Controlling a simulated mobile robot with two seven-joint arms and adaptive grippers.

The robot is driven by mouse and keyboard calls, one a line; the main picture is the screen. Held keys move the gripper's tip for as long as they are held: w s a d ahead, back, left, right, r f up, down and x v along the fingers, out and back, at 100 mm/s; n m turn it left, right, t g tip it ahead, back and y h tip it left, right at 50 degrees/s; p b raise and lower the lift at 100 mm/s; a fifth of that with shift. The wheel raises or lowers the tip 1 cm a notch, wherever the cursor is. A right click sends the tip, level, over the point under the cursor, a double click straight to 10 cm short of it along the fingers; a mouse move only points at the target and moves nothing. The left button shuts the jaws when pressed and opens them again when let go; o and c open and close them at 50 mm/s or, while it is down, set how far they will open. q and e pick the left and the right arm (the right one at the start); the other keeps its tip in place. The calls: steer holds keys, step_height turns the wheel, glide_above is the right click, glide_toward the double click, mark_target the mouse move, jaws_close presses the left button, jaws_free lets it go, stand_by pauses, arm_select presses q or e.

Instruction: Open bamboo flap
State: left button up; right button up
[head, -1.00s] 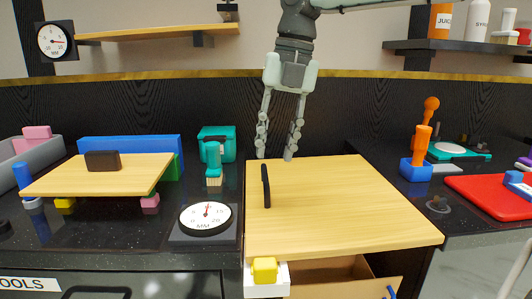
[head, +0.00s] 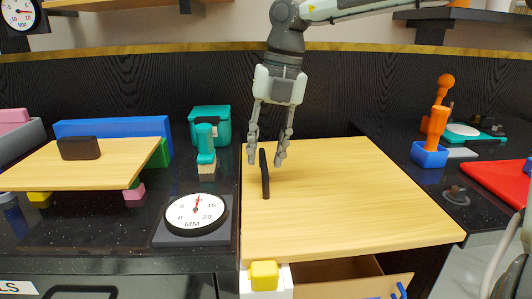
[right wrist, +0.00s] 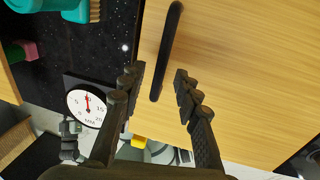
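The bamboo flap (head: 340,200) is a pale wooden panel lying flat in the middle of the counter, with a slim black bar handle (head: 265,176) near its left edge. The flap (right wrist: 250,80) and handle (right wrist: 168,50) also show in the right wrist view. My right gripper (head: 265,160) is open and empty, pointing down at the handle's far part. In the right wrist view its fingertips (right wrist: 158,72) lie on either side of the handle's line; whether they touch it I cannot tell.
A dial gauge (head: 195,214) lies left of the flap, with a teal brush (head: 206,150) behind it. A second wooden board (head: 110,175) with a dark handle sits at left. A yellow block (head: 263,275) stands at the flap's front edge, beside an open drawer (head: 340,275).

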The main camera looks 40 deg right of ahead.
steer(key=shift+f, duration=0.25)
steer(key=shift+c, duration=0.2)
jaws_close()
steer(key=shift+r, duration=0.2)
